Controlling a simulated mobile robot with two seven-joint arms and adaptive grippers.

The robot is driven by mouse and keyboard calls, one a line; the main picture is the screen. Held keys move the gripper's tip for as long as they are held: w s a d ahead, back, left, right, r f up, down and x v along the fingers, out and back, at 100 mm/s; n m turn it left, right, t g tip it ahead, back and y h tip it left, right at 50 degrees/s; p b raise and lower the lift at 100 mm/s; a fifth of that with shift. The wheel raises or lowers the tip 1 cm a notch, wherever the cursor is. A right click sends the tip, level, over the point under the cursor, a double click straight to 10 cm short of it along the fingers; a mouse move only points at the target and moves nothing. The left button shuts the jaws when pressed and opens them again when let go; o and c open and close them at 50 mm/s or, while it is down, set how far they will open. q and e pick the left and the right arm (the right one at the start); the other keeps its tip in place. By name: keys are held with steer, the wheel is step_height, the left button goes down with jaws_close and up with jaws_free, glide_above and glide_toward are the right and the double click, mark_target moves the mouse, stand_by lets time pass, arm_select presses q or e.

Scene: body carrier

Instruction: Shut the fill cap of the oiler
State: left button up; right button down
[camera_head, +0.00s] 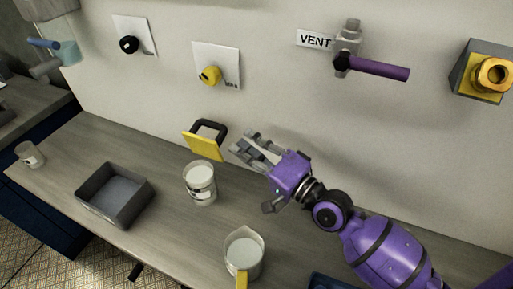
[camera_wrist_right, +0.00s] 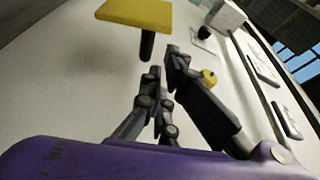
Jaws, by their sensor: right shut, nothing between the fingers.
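A yellow square flap (camera_head: 204,147) hangs tilted out below a dark frame (camera_head: 210,127) on the wall. It looks like the hinged cap, though I cannot be sure it is the oiler's. The yellow flap also shows at the top of the right wrist view (camera_wrist_right: 137,13), with a dark post below it. My right gripper (camera_head: 241,142) is shut and empty, just right of the flap and apart from it in the head view. Its fingers also show in the wrist view (camera_wrist_right: 164,62). My left gripper is not in view.
A jar (camera_head: 200,185), a clear jug (camera_head: 244,258) and a grey tray (camera_head: 82,196) stand on the counter. On the wall are a black knob (camera_head: 129,44), a yellow knob (camera_head: 210,75), a purple vent lever (camera_head: 378,68) and a brass fitting (camera_head: 493,75).

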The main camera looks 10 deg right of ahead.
steer(key=x, duration=0.4)
steer(key=shift+w+a+p, duration=0.2)
steer(key=shift+w+p, duration=0.15)
steer(key=shift+s, duration=0.1)
